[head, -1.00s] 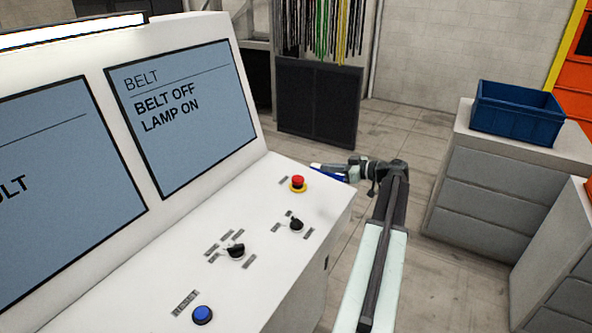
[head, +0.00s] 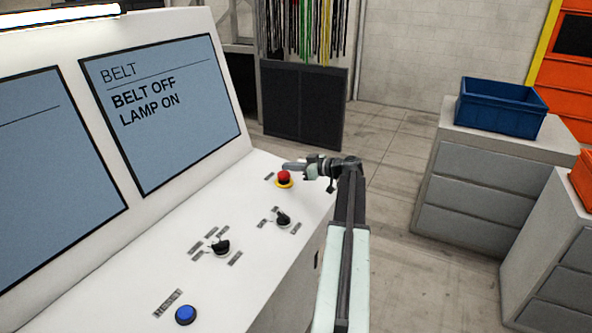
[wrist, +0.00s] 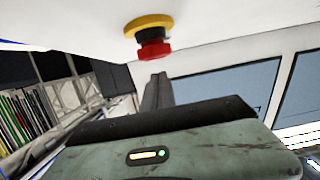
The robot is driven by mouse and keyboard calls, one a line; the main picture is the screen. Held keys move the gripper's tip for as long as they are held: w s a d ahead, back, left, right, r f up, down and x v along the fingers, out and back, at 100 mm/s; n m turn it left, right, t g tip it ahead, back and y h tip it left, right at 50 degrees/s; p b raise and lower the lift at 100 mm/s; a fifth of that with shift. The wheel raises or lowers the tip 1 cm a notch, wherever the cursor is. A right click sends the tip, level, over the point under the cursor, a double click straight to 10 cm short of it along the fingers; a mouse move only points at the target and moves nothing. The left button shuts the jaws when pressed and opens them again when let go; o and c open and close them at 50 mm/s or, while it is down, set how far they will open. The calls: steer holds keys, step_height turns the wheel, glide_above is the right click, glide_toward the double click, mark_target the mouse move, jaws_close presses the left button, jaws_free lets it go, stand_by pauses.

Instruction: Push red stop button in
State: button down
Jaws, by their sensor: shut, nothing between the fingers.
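The red stop button (head: 284,176) sits on a yellow ring at the far right part of the white console panel (head: 262,290). In the wrist view the red button (wrist: 154,49) shows at the top centre, on a black stem and yellow collar, with the view turned over. My gripper (head: 290,166) is shut and empty, just behind and above the button in the head view. In the wrist view its fingers (wrist: 157,90) point toward the button area. I cannot tell whether they touch the button; a small gap seems to show.
Two black selector knobs (head: 221,247) (head: 282,219) and a blue reset button (head: 186,315) are on the panel. The screen (head: 165,112) reads BELT OFF, LAMP ON. A blue crate (head: 500,107) stands on grey drawers to the right, with open floor between.

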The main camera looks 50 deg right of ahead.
mark_target(289, 175)
steer(key=shift+f+b, duration=0.35)
steer(key=shift+f, duration=0.45)
step_height(289, 175, down, 2)
steer(key=shift+s+f+b, duration=0.1)
steer(key=shift+s+b, duration=0.05)
steer(key=shift+b, duration=1)
steer(key=shift+s+a+r, duration=0.15)
steer(key=shift+a+r, duration=0.05)
step_height(289, 175, up, 6)
steer(key=p, duration=0.6)
steer(key=f+p+v, duration=0.1)
steer(key=v, duration=0.8)
steer(key=shift+s+d, duration=0.25)
steer(key=shift+s, duration=0.15)
